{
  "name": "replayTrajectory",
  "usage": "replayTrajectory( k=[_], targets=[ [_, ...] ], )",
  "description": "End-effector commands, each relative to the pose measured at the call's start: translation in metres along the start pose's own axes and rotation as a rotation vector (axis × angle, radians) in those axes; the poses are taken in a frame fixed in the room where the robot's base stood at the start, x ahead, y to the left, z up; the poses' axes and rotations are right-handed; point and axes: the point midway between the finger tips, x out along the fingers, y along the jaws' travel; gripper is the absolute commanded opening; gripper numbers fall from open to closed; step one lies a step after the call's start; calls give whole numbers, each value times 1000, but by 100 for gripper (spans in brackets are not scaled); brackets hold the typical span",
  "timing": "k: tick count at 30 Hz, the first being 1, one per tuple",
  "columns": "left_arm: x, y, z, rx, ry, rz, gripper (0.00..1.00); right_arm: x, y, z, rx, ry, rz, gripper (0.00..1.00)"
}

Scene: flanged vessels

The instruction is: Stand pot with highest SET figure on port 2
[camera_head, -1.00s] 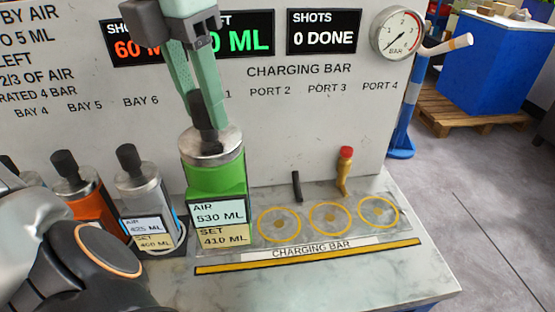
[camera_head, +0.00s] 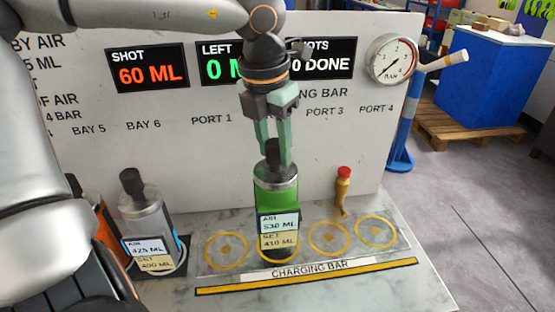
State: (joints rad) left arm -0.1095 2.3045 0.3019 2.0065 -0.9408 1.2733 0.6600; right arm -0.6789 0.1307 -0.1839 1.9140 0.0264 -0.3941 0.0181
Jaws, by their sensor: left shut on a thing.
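The green pot (camera_head: 274,199) has a steel lid and a black knob, and its labels read AIR 530 ML and SET 410 ML. My left gripper (camera_head: 273,157) is shut on its knob from above. The pot is upright over the second yellow ring from the left (camera_head: 279,258), the port 2 place. I cannot tell if its base touches the ring. A steel pot with a blue stripe (camera_head: 147,215) at left reads AIR 425 ML, SET 400 ML. An orange pot (camera_head: 104,237) is mostly hidden by my arm. My right gripper is not in view.
The rings of port 1 (camera_head: 226,250), port 3 (camera_head: 328,238) and port 4 (camera_head: 375,231) are empty. A red-topped yellow valve (camera_head: 343,190) stands behind port 3. The back panel carries displays and a gauge (camera_head: 393,60).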

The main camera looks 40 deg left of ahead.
Motion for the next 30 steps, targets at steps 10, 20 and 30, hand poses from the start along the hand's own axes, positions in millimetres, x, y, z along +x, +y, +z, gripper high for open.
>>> replayTrajectory(
  k=[10,20,30],
  targets=[
    [29,-1,4,1,-1,-2,0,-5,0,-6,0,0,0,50],
    [39,-1,3,0,-5,-1,0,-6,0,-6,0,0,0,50],
    [43,0,1,0,0,0,58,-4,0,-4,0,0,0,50]
  ],
)
